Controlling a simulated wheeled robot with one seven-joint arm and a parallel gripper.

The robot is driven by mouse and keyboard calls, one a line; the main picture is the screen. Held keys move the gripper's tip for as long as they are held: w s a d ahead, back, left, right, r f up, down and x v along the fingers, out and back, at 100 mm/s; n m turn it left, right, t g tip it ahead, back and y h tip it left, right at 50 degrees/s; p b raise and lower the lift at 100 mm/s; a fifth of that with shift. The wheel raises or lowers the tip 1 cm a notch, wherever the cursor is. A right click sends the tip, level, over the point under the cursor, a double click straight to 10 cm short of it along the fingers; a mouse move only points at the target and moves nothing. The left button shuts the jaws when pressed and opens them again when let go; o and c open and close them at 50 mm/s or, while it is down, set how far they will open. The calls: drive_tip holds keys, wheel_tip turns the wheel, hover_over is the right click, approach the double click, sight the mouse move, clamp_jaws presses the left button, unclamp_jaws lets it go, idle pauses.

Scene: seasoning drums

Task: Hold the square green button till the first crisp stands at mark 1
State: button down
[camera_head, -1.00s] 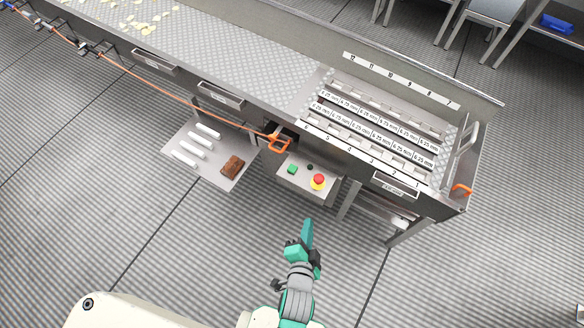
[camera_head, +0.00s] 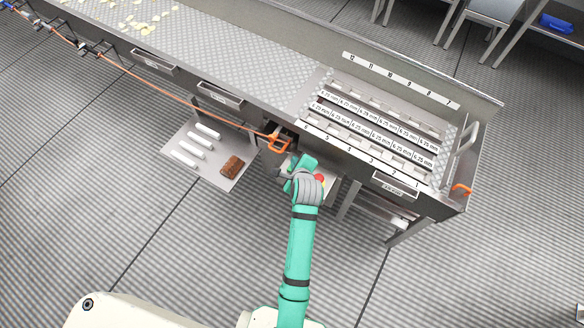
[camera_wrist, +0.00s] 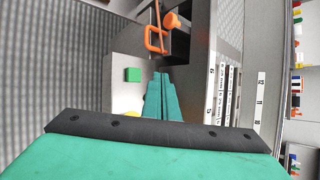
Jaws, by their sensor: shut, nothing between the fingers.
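The square green button (camera_wrist: 132,74) shows on its grey panel in the wrist view. In the head view my arm hides it. My gripper (camera_wrist: 162,76) is shut and empty. Its fingertips appear to the right of the green button in the wrist view, apart from it in the picture; their height over the panel is unclear. Pale crisps (camera_head: 140,22) lie on the dimpled conveyor deck at the upper left of the head view, far from the numbered marks. Mark 1 (camera_head: 417,185) is at the right end of the front number strip.
The red stop button (camera_head: 321,179) is partly covered by my wrist. An orange handle (camera_head: 278,144) sticks out just above the panel and also shows in the wrist view (camera_wrist: 155,40). A shelf (camera_head: 212,171) at left bears white rolls and a brown block (camera_head: 232,166).

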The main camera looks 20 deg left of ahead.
drive_tip(key=shift+w+a+r+m+g, duration=0.15)
drive_tip(key=shift+w+a+r+m, duration=0.2)
drive_tip(key=shift+w, duration=0.2)
drive_tip(key=shift+w+a+r+m+g, duration=0.15)
drive_tip(key=shift+w+a+r+m, duration=0.1)
drive_tip(key=shift+w+a+r, duration=0.25)
drive_tip(key=shift+f, duration=0.1)
drive_tip(key=shift+w+f, duration=0.1)
drive_tip(key=shift+f, duration=4.3)
drive_tip(key=shift+w, duration=0.1)
drive_tip(key=shift+a, duration=0.1)
drive_tip(key=shift+d, duration=0.25)
drive_tip(key=shift+a, duration=0.1)
